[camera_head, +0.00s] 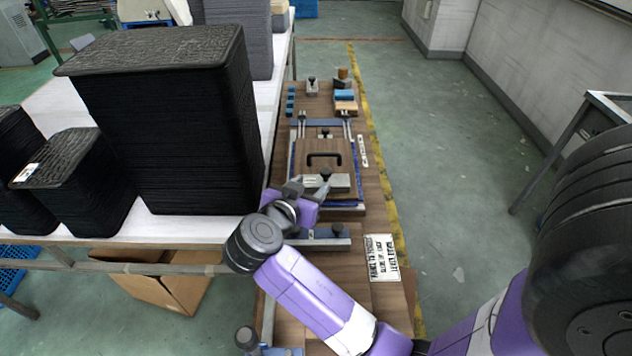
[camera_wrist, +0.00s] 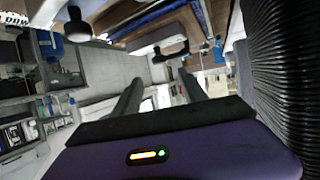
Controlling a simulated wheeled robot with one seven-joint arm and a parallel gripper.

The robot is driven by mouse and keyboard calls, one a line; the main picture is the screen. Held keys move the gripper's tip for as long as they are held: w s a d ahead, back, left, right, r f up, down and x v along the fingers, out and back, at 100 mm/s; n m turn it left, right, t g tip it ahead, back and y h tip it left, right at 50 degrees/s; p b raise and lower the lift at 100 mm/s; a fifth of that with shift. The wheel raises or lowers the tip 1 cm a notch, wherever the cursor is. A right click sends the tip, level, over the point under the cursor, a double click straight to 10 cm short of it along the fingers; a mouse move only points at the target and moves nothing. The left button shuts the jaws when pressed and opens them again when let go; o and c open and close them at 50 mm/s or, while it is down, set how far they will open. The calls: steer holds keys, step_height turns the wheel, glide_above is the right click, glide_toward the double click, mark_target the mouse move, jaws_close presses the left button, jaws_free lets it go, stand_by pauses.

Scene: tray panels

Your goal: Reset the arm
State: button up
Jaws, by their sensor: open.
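My purple and grey arm reaches from the lower right of the head view over the wooden bench. My gripper (camera_head: 308,184) is near the right edge of the white table, above the near part of the fixture board. In the wrist view, the two dark fingers of my gripper (camera_wrist: 160,95) stand apart with nothing between them. The wrist view is tilted and looks across the room. What lies directly under the gripper is partly hidden by the wrist in the head view.
A tall stack of black trays (camera_head: 165,130) stands close left of my gripper; it also fills the right side of the wrist view (camera_wrist: 285,70). The fixture (camera_head: 322,205) has a black handle (camera_head: 324,157). A white sign (camera_head: 381,258) lies on the bench. The floor to the right (camera_head: 460,180) is clear.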

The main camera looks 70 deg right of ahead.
steer(key=shift+a+r, duration=0.15)
steer(key=shift+a, duration=0.2)
stand_by(0.4)
